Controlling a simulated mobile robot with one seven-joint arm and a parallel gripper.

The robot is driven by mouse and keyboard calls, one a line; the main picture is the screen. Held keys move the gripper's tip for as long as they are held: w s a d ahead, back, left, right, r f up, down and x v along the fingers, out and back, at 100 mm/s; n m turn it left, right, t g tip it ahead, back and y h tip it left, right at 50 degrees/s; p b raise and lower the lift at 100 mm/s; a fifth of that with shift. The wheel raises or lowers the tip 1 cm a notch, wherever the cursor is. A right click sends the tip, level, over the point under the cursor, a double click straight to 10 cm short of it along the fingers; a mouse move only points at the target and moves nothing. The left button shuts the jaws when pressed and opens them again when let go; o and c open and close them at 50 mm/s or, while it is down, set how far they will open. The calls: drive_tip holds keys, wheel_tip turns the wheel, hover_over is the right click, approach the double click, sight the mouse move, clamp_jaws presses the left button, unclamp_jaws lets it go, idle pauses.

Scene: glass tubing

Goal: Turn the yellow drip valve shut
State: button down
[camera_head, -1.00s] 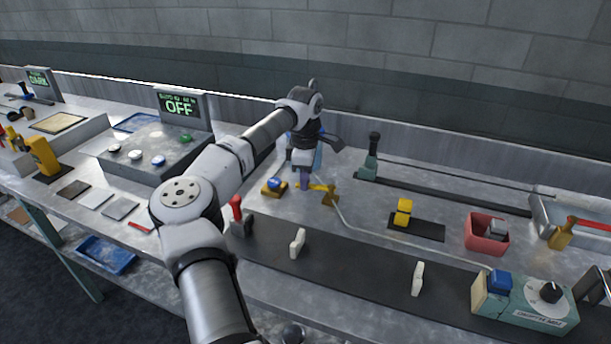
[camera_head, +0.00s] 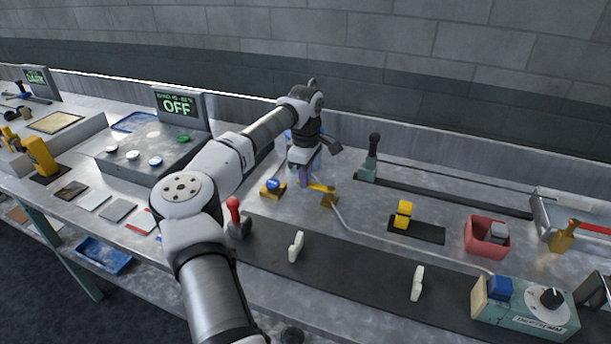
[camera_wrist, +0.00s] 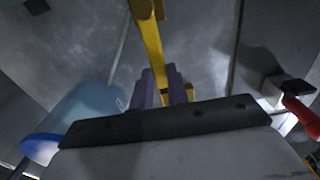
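The yellow drip valve (camera_head: 328,190) sits on the metal bench beside a thin tube, right at my gripper's fingers. In the head view my gripper (camera_head: 305,177) points down at the left end of its yellow handle. In the wrist view a yellow bar (camera_wrist: 150,38) comes from the top edge down to the purple fingertips of my gripper (camera_wrist: 162,86). The fingers stand close together, with a little yellow showing between and beside them. The dark gripper body hides their lower part, so I cannot tell whether they press on the handle.
A blue knob on a yellow base (camera_head: 272,187) is just left of my gripper. A red-topped lever (camera_head: 235,215) stands nearer the front. A yellow block (camera_head: 403,214) and a red bin (camera_head: 486,236) are farther right.

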drive_tip(key=c, duration=1.4)
unclamp_jaws()
drive_tip(key=shift+d, duration=0.1)
drive_tip(key=shift+o, duration=0.2)
drive_tip(key=shift+r, duration=0.15)
wheel_tip(320, 180, up, 14)
drive_tip(key=b, duration=0.2)
drive_tip(key=shift+f, duration=0.2)
